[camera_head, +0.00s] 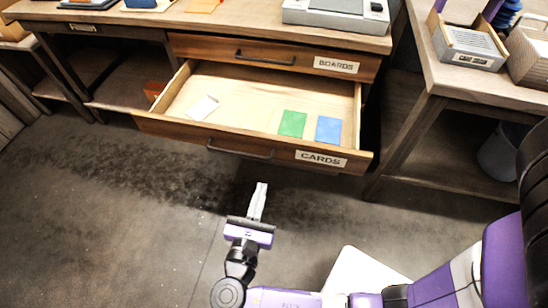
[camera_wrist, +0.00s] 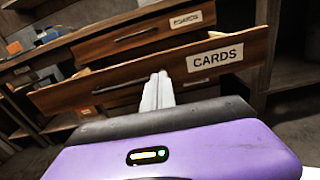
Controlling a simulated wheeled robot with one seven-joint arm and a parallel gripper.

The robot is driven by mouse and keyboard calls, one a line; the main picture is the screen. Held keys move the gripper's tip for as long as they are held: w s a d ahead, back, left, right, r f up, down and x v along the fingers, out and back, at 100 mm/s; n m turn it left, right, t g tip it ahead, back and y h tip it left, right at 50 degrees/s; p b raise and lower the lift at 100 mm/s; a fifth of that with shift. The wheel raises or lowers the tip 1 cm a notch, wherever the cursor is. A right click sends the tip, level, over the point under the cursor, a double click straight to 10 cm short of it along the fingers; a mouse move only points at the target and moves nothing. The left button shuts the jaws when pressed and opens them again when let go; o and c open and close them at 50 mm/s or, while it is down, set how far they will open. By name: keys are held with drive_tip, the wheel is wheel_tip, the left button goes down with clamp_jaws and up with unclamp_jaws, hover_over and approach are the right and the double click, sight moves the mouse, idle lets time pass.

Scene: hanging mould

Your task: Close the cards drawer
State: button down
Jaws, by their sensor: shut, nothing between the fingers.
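The cards drawer (camera_head: 250,151) is pulled well out of the wooden desk in the head view. Its front carries a dark bar handle (camera_head: 240,149) and a CARDS label (camera_head: 320,158). Inside lie a green card (camera_head: 292,124), a blue card (camera_head: 328,130) and a white card (camera_head: 202,107). My gripper (camera_head: 259,188) is shut and empty, in front of the drawer front and pointing towards it.
The boards drawer (camera_head: 275,55) above is shut. A side table (camera_head: 480,78) with a grey-fronted box (camera_head: 468,45) stands at the right. A grey bin (camera_head: 500,153) is under it. The dark floor (camera_head: 120,220) is clear at the left.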

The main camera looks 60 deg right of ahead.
drive_tip(key=b, duration=0.2)
approach(277, 142)
drive_tip(key=x, duration=0.6)
drive_tip(key=shift+w+d+f, duration=0.1)
drive_tip(key=shift+d, duration=0.25)
drive_tip(key=shift+w+d, duration=0.2)
drive_tip(key=shift+d, duration=0.3)
drive_tip(key=b+x, duration=0.3)
drive_tip(key=x, duration=2.4)
drive_tip(key=shift+s+d, duration=0.15)
